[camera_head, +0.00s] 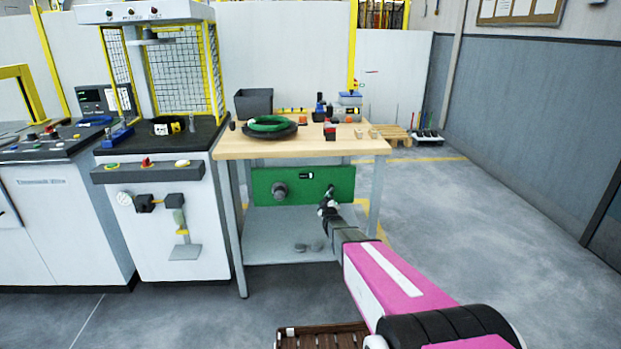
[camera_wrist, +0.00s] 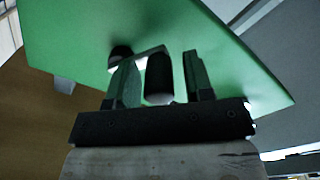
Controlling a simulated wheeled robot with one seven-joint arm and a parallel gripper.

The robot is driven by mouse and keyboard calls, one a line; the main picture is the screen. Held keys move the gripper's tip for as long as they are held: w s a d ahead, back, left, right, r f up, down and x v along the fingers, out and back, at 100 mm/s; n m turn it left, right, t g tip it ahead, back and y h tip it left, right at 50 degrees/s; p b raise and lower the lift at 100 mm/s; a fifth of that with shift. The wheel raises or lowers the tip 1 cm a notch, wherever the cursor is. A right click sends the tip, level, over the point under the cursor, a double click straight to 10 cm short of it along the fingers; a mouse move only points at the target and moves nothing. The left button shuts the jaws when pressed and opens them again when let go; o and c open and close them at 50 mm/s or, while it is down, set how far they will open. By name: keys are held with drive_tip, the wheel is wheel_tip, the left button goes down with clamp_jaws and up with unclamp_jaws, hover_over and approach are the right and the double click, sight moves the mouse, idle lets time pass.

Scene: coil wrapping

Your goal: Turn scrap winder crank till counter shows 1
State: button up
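The green winder panel (camera_head: 262,184) hangs under the front of the wooden workbench. A round grey knob or spool (camera_head: 279,191) sticks out at its left, and the crank is at its right, partly hidden by my gripper (camera_head: 328,205). In the wrist view, the green panel (camera_wrist: 85,30) fills the back. The crank's black handle (camera_wrist: 159,80) stands between the two fingers of my gripper (camera_wrist: 159,62), with a narrow gap on each side. A light crank arm (camera_wrist: 149,58) runs left to a dark hub (camera_wrist: 121,53). I cannot make out a counter reading.
The workbench (camera_head: 230,147) carries a green coil (camera_head: 268,125), a dark bin (camera_head: 254,103) and small parts. Its legs flank the panel, with a low shelf (camera_head: 262,245) below. A caged machine (camera_head: 165,230) stands close left. The floor (camera_head: 470,220) at right is open.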

idle(0.4)
drive_tip(key=s, duration=0.9)
idle(0.4)
idle(0.7)
